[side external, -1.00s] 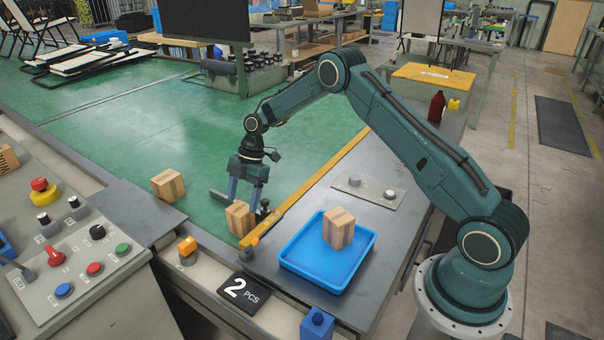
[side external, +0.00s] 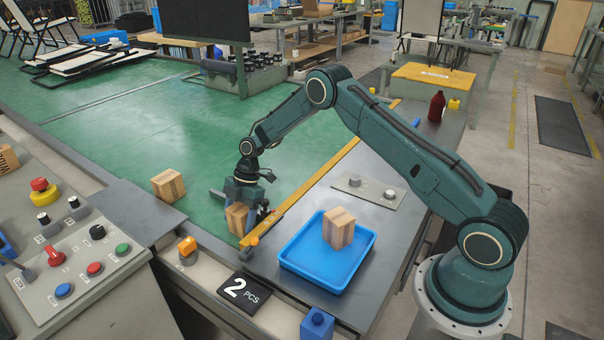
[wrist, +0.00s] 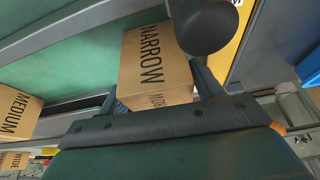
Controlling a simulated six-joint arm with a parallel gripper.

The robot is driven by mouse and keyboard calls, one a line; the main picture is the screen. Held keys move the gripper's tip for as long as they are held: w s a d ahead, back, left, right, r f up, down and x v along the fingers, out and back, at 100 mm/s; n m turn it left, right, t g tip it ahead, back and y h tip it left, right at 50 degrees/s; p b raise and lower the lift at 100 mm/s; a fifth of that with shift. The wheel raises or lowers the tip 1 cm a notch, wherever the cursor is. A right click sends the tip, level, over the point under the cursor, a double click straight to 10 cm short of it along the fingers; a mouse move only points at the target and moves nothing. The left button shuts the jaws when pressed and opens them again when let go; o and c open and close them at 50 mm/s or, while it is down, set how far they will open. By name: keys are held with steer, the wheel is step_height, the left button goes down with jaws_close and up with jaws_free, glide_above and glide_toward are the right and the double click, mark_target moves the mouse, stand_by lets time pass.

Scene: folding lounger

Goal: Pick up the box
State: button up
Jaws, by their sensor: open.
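A cardboard box (side external: 236,219) stands on the green surface near the yellow rail in the side external view. In the wrist view this box (wrist: 155,65) is marked NARROW. My gripper (side external: 240,222) is lowered over it, with the box between its spread fingers. In the wrist view a finger shows on each side of the box. I cannot tell whether either finger touches it. A second box (side external: 168,185) sits to the left, and it is marked MEDIUM in the wrist view (wrist: 18,112). A third box (side external: 338,228) stands in the blue tray (side external: 300,285).
The yellow rail (side external: 310,188) runs along the right edge of the green surface (side external: 130,125). A control panel (side external: 70,265) with several knobs is at the left. A "2 PCS" sign (side external: 243,292) lies at the front.

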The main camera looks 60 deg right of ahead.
stand_by(0.4)
steer(key=c, duration=0.8)
steer(key=shift+c, duration=0.2)
steer(key=shift+r, duration=0.1)
step_height(320, 180, up, 20)
stand_by(0.6)
